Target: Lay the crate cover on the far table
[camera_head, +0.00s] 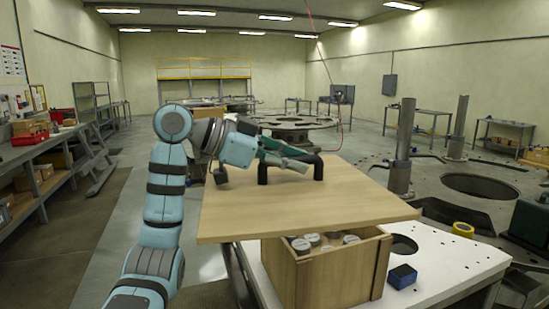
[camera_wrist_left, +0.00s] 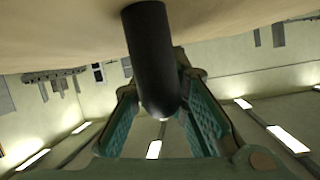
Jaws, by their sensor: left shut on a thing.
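The crate cover (camera_head: 300,208) is a flat light-wood board with a black handle (camera_head: 319,167) on top. It is raised above the open wooden crate (camera_head: 321,276) and covers part of its opening from view. My left gripper (camera_head: 299,161) is shut on the handle. In the left wrist view, its green-padded fingers (camera_wrist_left: 160,108) are on either side of the black handle (camera_wrist_left: 150,55). Which of the distant tables is the far table I cannot tell. My right gripper is not in view.
The crate stands on a white table (camera_head: 455,264) and holds several round grey-topped items (camera_head: 313,239). Shelving (camera_head: 45,160) lines the left wall, with open floor (camera_head: 110,220) between.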

